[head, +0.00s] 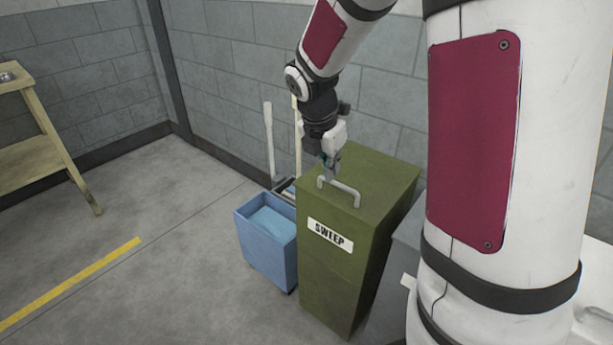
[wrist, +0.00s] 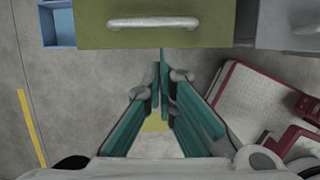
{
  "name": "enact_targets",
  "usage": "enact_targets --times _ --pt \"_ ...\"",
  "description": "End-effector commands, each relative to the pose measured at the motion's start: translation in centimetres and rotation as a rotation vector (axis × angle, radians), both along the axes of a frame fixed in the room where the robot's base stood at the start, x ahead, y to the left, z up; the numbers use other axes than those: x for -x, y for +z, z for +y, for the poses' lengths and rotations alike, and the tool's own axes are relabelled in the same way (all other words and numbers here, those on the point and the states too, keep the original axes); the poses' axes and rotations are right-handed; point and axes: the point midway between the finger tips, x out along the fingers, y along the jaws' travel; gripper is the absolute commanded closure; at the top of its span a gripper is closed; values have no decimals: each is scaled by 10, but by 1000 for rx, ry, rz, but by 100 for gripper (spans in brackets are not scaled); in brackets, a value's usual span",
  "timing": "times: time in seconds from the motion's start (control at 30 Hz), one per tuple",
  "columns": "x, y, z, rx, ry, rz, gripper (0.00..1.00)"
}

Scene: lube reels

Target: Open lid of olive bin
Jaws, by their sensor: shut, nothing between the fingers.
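The olive bin (head: 345,260) stands upright with a "SWEEP" label on its front. Its flat lid (head: 375,172) is down, with a pale bar handle (head: 343,192) near the front edge. In the wrist view the lid (wrist: 100,34) fills the upper middle, and its handle (wrist: 153,22) lies across it. My gripper (head: 331,165) is above the lid by the handle in the head view. In the wrist view its teal fingers (wrist: 161,62) are together and empty, pointing at the lid's front edge below the handle. Whether they touch the bin cannot be told.
A blue bin (head: 268,245) stands close to the left of the olive bin, with long handles behind it. A grey bin (wrist: 285,25) is close on the right. A block wall (head: 240,85) is behind. A wooden stand (head: 35,150) is far left; floor between is clear.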

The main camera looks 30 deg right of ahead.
Motion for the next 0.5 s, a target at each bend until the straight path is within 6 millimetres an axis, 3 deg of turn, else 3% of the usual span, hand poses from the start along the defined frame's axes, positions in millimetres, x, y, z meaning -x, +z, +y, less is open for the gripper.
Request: enact_targets --times 0.17,0.5 --pt "-3 -18 -5 1 9 6 100" --pt "-9 -73 -21 1 8 6 100"
